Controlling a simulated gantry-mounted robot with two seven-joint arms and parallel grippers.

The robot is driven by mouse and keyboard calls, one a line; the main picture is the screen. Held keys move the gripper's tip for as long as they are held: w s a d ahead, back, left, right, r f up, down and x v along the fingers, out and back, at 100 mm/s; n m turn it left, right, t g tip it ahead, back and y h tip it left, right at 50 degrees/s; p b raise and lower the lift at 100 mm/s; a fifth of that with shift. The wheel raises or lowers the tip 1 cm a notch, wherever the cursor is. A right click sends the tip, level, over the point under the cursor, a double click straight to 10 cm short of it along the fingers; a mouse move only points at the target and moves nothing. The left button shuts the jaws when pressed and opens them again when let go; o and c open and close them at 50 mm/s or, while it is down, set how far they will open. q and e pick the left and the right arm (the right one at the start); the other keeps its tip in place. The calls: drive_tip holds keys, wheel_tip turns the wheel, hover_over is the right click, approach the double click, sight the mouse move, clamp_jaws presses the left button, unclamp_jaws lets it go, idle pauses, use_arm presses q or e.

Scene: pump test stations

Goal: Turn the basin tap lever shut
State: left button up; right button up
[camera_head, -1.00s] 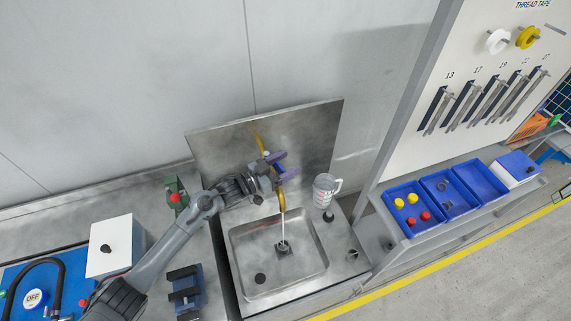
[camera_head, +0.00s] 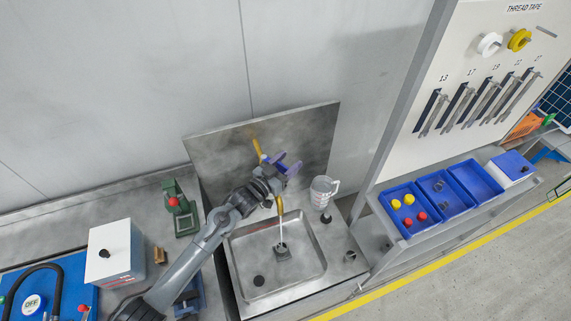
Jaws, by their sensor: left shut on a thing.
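The brass-yellow tap stands at the back of the steel basin (camera_head: 305,262); its spout (camera_head: 279,205) points down into the bowl. A thin pale stream of water (camera_head: 282,236) runs from the spout to the drain. A yellow upright part (camera_head: 257,145) shows behind my gripper. My left gripper (camera_head: 284,164), with purple fingers, is at the tap above the spout, its jaws shut on the tap lever. The lever itself is mostly hidden by the fingers and wrist. My right gripper is not in view.
A clear measuring jug (camera_head: 321,192) stands at the basin's back right corner, close to my gripper. A steel backsplash (camera_head: 225,150) rises behind the tap. Blue bins (camera_head: 410,208) sit on a shelf at right. A white box (camera_head: 112,252) and green device (camera_head: 180,210) stand left.

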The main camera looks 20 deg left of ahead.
use_arm(q)
drive_tip(key=o, duration=1.4)
drive_tip(key=shift+s, duration=0.1)
drive_tip(key=shift+b+v, duration=0.95)
drive_tip(key=shift+v, duration=4.4)
